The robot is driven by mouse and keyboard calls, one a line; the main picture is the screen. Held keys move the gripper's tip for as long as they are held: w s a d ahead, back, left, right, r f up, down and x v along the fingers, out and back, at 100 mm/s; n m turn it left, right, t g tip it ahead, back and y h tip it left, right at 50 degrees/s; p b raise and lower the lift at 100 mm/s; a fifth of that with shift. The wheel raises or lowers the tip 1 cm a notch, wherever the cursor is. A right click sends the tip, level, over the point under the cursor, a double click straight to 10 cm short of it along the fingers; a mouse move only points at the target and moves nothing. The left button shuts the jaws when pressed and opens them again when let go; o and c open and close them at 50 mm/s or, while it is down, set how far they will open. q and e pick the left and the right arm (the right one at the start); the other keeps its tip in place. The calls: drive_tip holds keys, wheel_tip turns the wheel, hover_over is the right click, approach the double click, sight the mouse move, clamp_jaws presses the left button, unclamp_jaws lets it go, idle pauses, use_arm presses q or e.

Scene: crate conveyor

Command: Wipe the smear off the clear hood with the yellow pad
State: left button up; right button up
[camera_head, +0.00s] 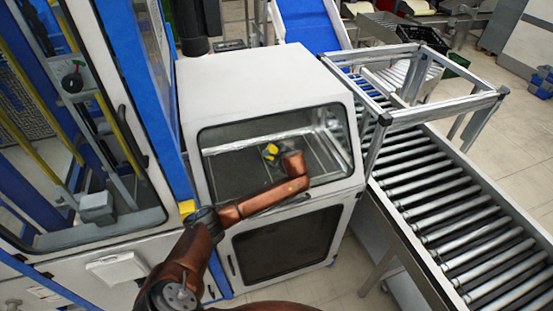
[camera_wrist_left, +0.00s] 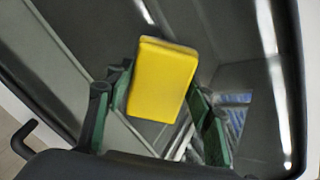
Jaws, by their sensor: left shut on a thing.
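The clear hood (camera_head: 226,163) is the sloped window in the front of a white cabinet. My left arm reaches up to it from the lower left in the head view. My left gripper (camera_head: 272,153) is in front of the hood, shut on the yellow pad (camera_head: 271,150). In the left wrist view the yellow pad (camera_wrist_left: 162,80) sits between the two green-sided fingers, its broad face showing. Behind it is the dark window with bright streaks. I cannot tell whether the pad touches the window. I cannot make out a smear in either view. My right gripper is not in view.
The white cabinet (camera_head: 262,78) stands beside a blue-framed machine (camera_head: 150,120) on its left. A roller conveyor (camera_head: 455,210) with a metal frame (camera_head: 440,112) runs along its right. A door handle (camera_wrist_left: 22,138) shows at the left of the left wrist view.

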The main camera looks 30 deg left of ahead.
use_arm(q)
drive_tip(key=shift+w+a+r, duration=0.15)
drive_tip(key=shift+w+r, duration=0.05)
drive_tip(key=shift+r, duration=0.15)
drive_tip(key=shift+w+d, duration=0.35)
drive_tip(key=shift+w, duration=0.1)
drive_tip(key=shift+w+d, duration=0.5)
drive_tip(key=shift+w, duration=0.05)
drive_tip(key=shift+w+d, duration=0.4)
drive_tip(key=shift+w, duration=0.05)
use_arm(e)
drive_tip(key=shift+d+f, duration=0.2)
